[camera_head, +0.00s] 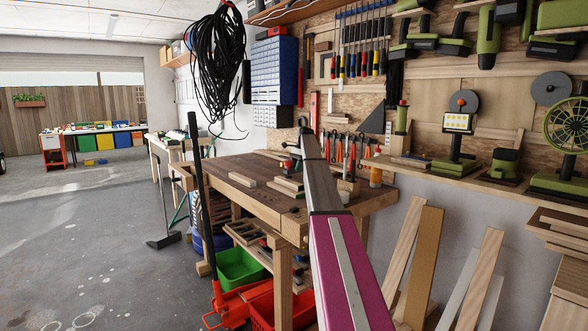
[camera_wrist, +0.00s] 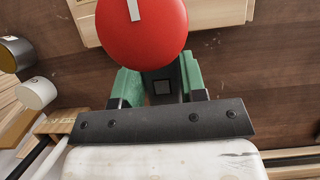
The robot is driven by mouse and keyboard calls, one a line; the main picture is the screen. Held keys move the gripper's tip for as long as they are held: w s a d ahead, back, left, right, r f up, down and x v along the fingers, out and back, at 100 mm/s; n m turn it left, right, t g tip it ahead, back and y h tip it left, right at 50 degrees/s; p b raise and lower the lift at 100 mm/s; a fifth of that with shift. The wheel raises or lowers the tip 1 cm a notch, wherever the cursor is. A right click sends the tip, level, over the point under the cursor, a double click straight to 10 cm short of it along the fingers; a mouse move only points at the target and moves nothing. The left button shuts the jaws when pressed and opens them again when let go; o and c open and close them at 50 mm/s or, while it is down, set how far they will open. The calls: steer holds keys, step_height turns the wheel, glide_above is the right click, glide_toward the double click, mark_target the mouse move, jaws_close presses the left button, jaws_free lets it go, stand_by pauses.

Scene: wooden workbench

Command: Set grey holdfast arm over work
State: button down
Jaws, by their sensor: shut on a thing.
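In the wrist view, my gripper (camera_wrist: 160,82) has two green fingers on a black bar, closed around a part below a round red knob (camera_wrist: 145,22). The knob has a pale stripe on top and hides much of what lies under it. Dark grey metal shows between the fingers; I cannot clearly make out the grey holdfast arm. In the head view, my gripper (camera_head: 293,162) is over the back of the wooden workbench (camera_head: 238,166), mostly hidden behind my arm. A pale wood block (camera_wrist: 88,22) lies on the dark benchtop beside the knob.
Several wood pieces (camera_head: 243,180) lie on the bench. In the wrist view, round-ended items (camera_wrist: 38,93) stand at the left. A tool wall (camera_head: 355,100) rises behind the bench, and a shelf (camera_head: 430,170) juts out at the right. The benchtop's left part is mostly clear.

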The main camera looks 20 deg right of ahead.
steer(key=shift+s, duration=0.1)
steer(key=c, duration=0.7)
jaws_free()
steer(key=shift+d+r, duration=0.1)
steer(key=shift+r, duration=0.05)
